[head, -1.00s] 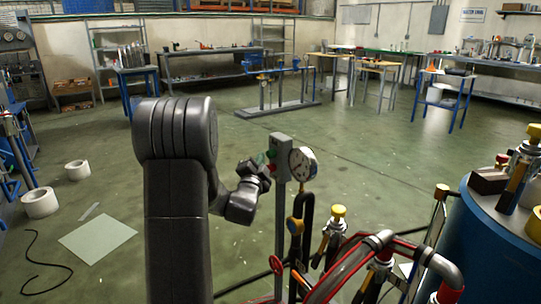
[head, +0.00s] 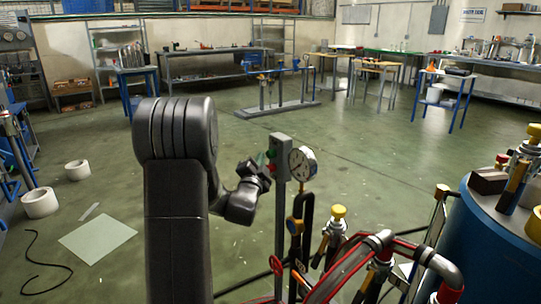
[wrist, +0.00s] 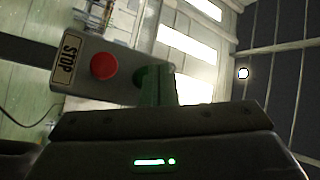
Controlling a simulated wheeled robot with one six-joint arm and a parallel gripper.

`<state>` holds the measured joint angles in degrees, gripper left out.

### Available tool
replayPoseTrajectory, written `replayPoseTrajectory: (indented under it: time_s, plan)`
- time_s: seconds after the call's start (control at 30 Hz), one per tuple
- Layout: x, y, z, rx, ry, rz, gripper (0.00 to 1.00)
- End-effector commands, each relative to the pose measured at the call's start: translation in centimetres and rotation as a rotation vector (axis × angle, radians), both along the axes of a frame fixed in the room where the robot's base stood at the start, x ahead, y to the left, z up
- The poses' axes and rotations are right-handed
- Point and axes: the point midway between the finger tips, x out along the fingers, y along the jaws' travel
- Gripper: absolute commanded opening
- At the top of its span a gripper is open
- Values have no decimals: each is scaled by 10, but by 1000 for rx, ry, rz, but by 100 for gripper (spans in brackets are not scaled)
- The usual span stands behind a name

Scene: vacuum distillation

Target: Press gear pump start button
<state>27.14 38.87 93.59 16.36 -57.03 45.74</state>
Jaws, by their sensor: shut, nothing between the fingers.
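The grey control box (head: 279,157) stands on a thin post in the head view. In the wrist view the box (wrist: 125,72) shows a red button (wrist: 104,66) beside a STOP label (wrist: 69,59). A green button (wrist: 139,77) sits further right on the same face, partly covered by my fingers. My gripper (wrist: 160,86) is shut and empty, its tips at or very close to the green button. I cannot tell whether they touch or press it. In the head view my gripper (head: 263,162) is at the left side of the box.
A round gauge (head: 302,163) is fixed just right of the box. Pipes with yellow-capped valves (head: 338,212) and a blue tank (head: 480,245) fill the lower right. White rolls (head: 40,203) and a pale sheet (head: 98,240) lie on the floor at left.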

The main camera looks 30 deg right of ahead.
Motion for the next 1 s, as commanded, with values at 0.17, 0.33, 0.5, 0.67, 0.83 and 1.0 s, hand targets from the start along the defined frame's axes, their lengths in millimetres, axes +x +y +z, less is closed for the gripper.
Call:
replayPoseTrajectory:
  time_s: [0.17, 0.33, 0.5, 0.67, 0.83, 1.0]
  plan:
    - [0, 0, 0, 0, 0, 0, 0]
    - [0, 0, 0, 0, 0, 0, 0]
    - [0, -4, -2, -1, -1, 0, 0]
    - [1, -8, -1, 0, -1, -1, 0]
    - [1, -9, 0, 0, 0, 0, 0]
    - [1, -9, 0, 0, 0, 0, 0]
